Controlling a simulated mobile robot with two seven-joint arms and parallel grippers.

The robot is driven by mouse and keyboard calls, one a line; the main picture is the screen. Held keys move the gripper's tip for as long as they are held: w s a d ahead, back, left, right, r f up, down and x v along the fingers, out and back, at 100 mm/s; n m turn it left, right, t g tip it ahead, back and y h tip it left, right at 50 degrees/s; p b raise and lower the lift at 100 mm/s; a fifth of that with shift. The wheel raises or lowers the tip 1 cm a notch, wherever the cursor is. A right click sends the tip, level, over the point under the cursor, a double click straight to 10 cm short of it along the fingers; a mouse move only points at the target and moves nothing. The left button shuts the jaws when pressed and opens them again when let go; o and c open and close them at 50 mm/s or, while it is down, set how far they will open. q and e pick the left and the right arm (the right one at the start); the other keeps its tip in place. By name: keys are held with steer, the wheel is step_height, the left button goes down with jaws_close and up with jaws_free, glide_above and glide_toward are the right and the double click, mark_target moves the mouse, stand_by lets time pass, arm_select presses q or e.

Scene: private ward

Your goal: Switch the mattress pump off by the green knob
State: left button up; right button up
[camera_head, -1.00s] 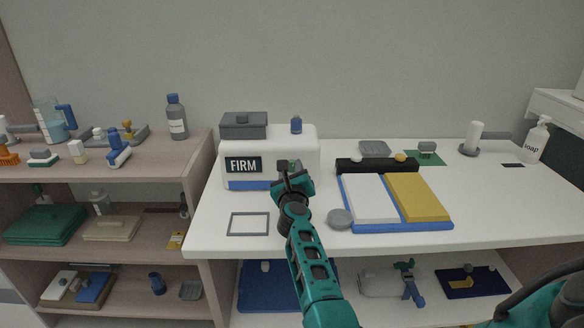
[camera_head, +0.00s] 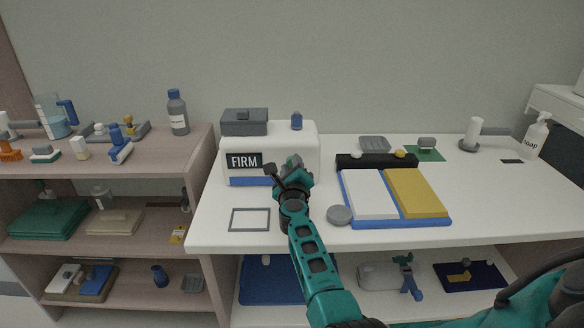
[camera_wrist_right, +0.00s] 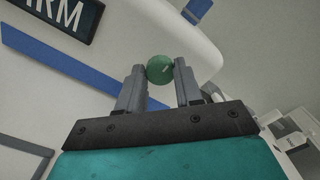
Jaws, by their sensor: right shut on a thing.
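The mattress pump (camera_head: 236,143) is a white box with a rounded top and a blue stripe, standing on the white table. Its dark panel reads FIRM. The green knob (camera_wrist_right: 159,69) is a small round knob with a pale mark, on the pump's white front. It shows between the two grey fingers in the right wrist view. My right gripper (camera_head: 284,172) is at the pump's front, right of the FIRM panel, shut on the knob and turned at a tilt. In the head view the gripper hides the knob. My left gripper is not in view.
A grey box (camera_head: 244,122) and a blue-grey knob (camera_head: 296,121) sit on the pump. A grey frame (camera_head: 250,219) and a grey disc (camera_head: 339,215) lie in front. A blue tray (camera_head: 402,223) with white and yellow panels lies to the right. Shelves (camera_head: 120,167) stand left.

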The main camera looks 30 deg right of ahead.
steer(key=shift+r, duration=0.1)
steer(key=o, duration=1)
steer(key=shift+o, duration=0.2)
steer(key=shift+s, duration=0.1)
